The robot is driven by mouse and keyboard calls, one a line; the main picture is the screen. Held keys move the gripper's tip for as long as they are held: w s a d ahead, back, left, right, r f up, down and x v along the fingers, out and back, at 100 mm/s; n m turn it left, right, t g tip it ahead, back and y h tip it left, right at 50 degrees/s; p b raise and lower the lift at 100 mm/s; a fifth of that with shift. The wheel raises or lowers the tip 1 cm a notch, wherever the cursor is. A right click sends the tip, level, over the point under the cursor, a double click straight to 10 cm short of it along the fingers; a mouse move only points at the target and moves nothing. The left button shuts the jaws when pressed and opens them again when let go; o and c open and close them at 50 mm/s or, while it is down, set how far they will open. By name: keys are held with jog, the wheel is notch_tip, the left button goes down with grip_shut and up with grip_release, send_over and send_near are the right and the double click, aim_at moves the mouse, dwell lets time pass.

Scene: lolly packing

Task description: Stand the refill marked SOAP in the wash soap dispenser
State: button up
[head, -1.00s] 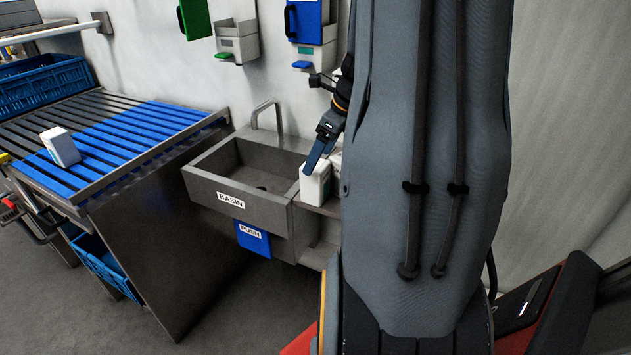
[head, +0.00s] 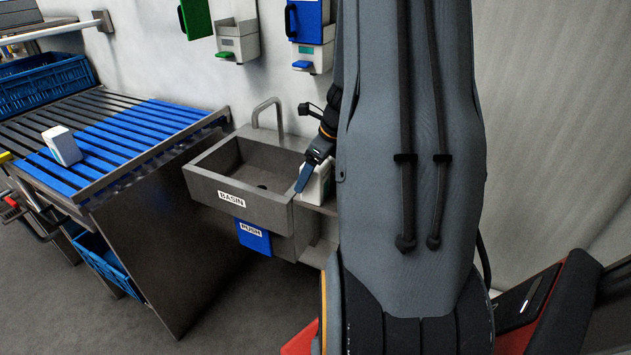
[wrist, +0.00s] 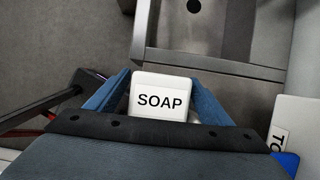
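The SOAP refill (wrist: 162,102) is a white block lettered SOAP on the face towards the wrist camera. In the head view the refill (head: 313,188) stands on the ledge right of the basin, partly hidden by a finger. My gripper (wrist: 163,76) has its blue fingers on either side of it; it also shows in the head view (head: 303,178). I cannot tell whether the fingers press on it. Two wall dispensers hang above: one with a green lever (head: 239,42), one with a blue lever (head: 312,56). Their markings are unreadable here.
The basin (head: 240,205) is left of the refill, with a tap (head: 268,108) behind.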

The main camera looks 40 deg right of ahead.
jog(key=c, duration=1.5)
jog(key=shift+c, duration=0.3)
jog(key=shift+r, duration=0.15)
notch_tip(320, 180, up, 18)
jog(key=b, duration=0.1)
jog(key=shift+b, duration=0.35)
